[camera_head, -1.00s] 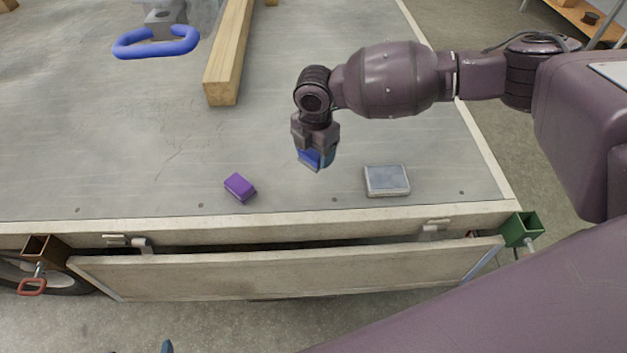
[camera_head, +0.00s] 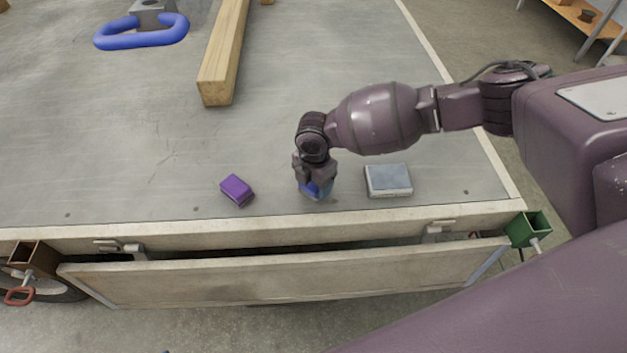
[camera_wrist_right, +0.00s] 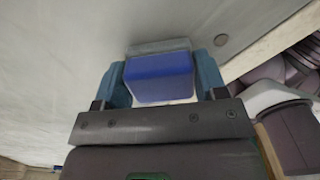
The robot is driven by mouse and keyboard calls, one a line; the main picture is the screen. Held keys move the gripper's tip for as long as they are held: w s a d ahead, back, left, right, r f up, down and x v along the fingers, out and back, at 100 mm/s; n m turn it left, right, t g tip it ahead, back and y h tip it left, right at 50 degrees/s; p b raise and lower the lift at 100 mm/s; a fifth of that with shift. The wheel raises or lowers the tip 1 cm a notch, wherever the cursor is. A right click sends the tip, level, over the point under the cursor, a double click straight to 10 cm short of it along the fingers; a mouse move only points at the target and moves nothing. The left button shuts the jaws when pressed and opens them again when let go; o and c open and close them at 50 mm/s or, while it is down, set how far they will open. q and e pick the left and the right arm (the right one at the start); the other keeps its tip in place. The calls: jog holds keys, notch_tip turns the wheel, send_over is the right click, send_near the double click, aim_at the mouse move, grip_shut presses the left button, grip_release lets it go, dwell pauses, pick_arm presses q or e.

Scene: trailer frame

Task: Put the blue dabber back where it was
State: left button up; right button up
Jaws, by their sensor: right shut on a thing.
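The blue dabber (camera_head: 316,190) is between the fingers of my right gripper (camera_head: 315,186), just above or on the grey trailer bed between a purple block and a grey pad; I cannot tell whether it touches the bed. In the right wrist view the dabber (camera_wrist_right: 160,77) shows a blue body with a grey layer on its far side. The blue-grey fingertips of my right gripper (camera_wrist_right: 163,84) are shut on its two sides. My left gripper is not in view.
The purple block (camera_head: 237,190) lies to the left on the bed (camera_head: 130,150). The grey pad (camera_head: 388,180) lies close to the right. A wooden beam (camera_head: 224,60) and a blue loop handle (camera_head: 141,32) are farther back. The bed's front edge (camera_head: 200,232) is near, with a hanging panel (camera_head: 280,280) below.

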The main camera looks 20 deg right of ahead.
jog(key=o, duration=0.9)
jog(key=shift+c, duration=0.2)
